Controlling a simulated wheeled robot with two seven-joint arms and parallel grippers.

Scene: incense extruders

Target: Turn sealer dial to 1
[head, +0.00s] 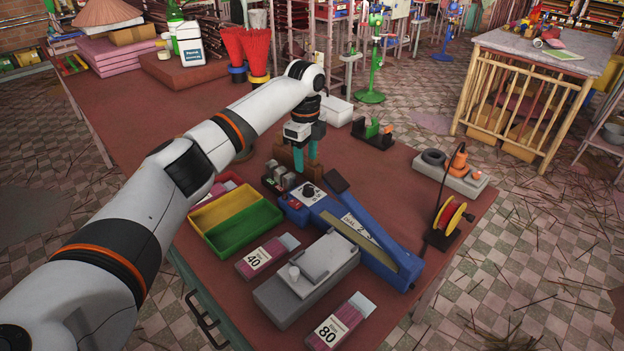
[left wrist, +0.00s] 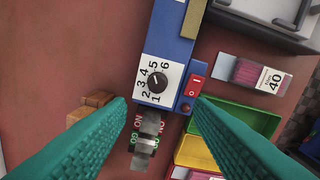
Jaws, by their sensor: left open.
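The blue sealer (head: 365,235) lies on the red-brown table, its white control panel (head: 307,193) at the far left end. The black round dial (head: 308,190) is on this panel; it also shows in the left wrist view (left wrist: 159,84), ringed by the numbers 1 to 6. I cannot tell clearly which number its mark faces. My left gripper (head: 304,158) is open, its teal fingers pointing down just behind the panel. In the left wrist view the fingers (left wrist: 158,101) spread either side of the dial's line, apart from it. My right gripper is out of view.
A red switch (left wrist: 194,91) sits beside the dial. Metal gauges (head: 278,175) and a wooden block (head: 284,156) stand close to the left gripper. Yellow (head: 220,210) and green (head: 243,232) trays lie left of the sealer; a grey device (head: 305,284) is in front.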

